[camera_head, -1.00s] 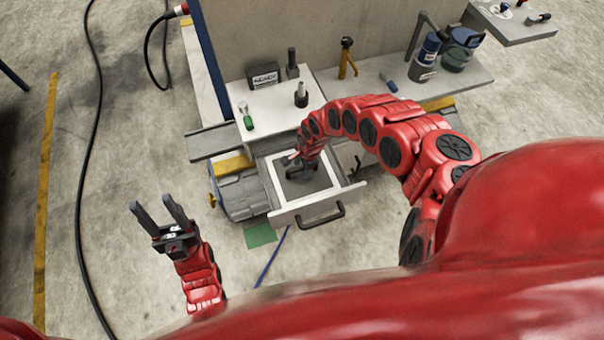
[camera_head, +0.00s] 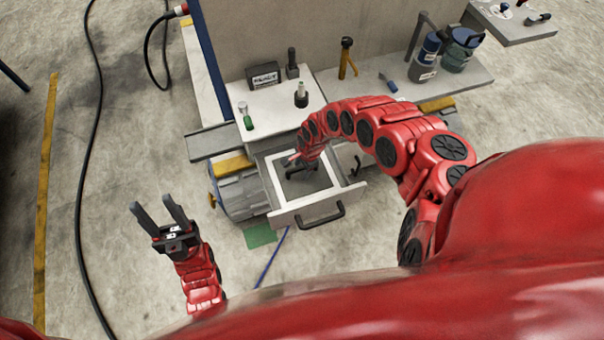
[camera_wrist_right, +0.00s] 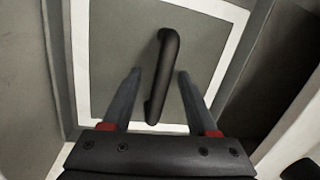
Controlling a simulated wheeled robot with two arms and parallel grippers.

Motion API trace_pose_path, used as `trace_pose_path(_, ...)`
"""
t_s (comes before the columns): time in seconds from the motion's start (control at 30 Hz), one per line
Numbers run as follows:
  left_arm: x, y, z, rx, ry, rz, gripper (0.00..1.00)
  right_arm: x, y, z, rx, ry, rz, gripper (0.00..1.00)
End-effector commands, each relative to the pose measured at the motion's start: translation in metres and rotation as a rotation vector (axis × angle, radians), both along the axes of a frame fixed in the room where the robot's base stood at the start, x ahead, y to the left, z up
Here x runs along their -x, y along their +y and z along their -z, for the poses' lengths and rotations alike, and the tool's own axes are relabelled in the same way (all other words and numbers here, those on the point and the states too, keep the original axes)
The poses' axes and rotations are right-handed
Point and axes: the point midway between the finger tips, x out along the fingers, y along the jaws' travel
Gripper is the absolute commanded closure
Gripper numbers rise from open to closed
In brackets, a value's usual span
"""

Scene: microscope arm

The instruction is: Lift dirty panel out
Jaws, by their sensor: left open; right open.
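The panel is a grey plate with a white border and a black bar handle. It lies in the open drawer (camera_head: 318,209), and its white border shows in the head view (camera_head: 272,182). In the right wrist view the panel (camera_wrist_right: 112,45) fills the middle, with the handle (camera_wrist_right: 163,75) standing on it. My right gripper (camera_wrist_right: 158,76) is open, its two fingers on either side of the handle with gaps visible. In the head view my right gripper (camera_head: 297,170) is over the panel and partly hides it. My left gripper (camera_head: 160,212) is open and empty, away from the drawer.
The drawer has a black front handle (camera_head: 321,217). A black cable (camera_head: 82,190) crosses the floor at left. The floor around my left gripper is clear.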

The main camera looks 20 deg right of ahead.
Motion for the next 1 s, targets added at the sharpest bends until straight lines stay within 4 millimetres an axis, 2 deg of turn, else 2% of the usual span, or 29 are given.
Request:
trace_pose_path(0.07,-0.0001,0.0,0.0,0.0,0.0,0.0,0.5,0.0001,0.0,0.0,0.0,0.0,0.0,0.44)
trace_pose_path(0.37,0.0,0.0,0.0,0.0,0.0,0.0,0.5,0.0002,0.0,0.0,0.0,0.001,0.0,0.98)
trace_pose_path(1.0,0.0,0.0,0.0,0.0,0.0,0.0,0.5,0.0005,0.0,0.0002,0.0,0.001,-0.001,1.0)
